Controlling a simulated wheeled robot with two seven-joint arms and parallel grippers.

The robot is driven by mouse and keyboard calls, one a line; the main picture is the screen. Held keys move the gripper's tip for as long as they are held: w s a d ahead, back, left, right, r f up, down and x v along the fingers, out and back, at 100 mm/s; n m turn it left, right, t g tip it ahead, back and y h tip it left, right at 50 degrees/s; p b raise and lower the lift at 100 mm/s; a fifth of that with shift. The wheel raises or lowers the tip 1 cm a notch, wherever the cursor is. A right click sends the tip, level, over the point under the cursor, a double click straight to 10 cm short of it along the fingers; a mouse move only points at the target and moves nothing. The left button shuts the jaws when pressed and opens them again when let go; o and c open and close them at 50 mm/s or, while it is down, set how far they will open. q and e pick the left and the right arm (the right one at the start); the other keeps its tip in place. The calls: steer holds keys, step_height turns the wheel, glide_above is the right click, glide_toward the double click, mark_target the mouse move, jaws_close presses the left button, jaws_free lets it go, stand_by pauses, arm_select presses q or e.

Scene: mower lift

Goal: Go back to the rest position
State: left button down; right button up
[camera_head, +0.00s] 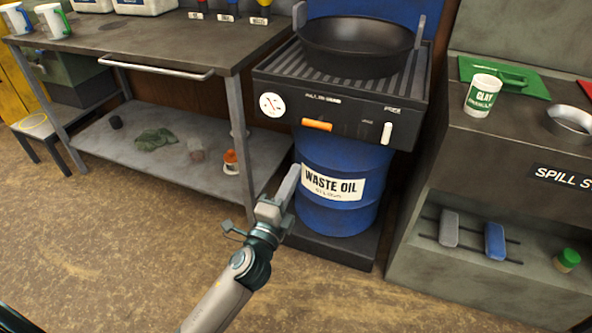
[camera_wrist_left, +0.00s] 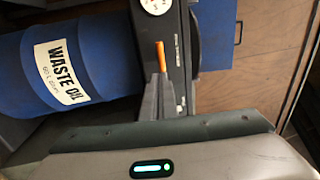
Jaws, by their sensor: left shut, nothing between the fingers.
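My left gripper (camera_head: 291,178) is shut and empty. It is held in front of the blue waste oil drum (camera_head: 338,205), just left of its white label. In the left wrist view the closed fingers (camera_wrist_left: 161,83) line up with the orange handle (camera_wrist_left: 160,56); I cannot tell the gap from that view. In the head view the orange handle (camera_head: 317,125) is on the front of the grated drain unit, above the fingertips and apart from them. My right gripper is not in view.
The grated unit (camera_head: 270,88) carries a black pan (camera_head: 357,48) and has a white lever (camera_head: 387,133). A workbench (camera_head: 150,55) with a lower shelf stands left. A spill station (camera_head: 520,140) with a white cup (camera_head: 482,96) stands right. Open floor (camera_head: 100,250) lies front left.

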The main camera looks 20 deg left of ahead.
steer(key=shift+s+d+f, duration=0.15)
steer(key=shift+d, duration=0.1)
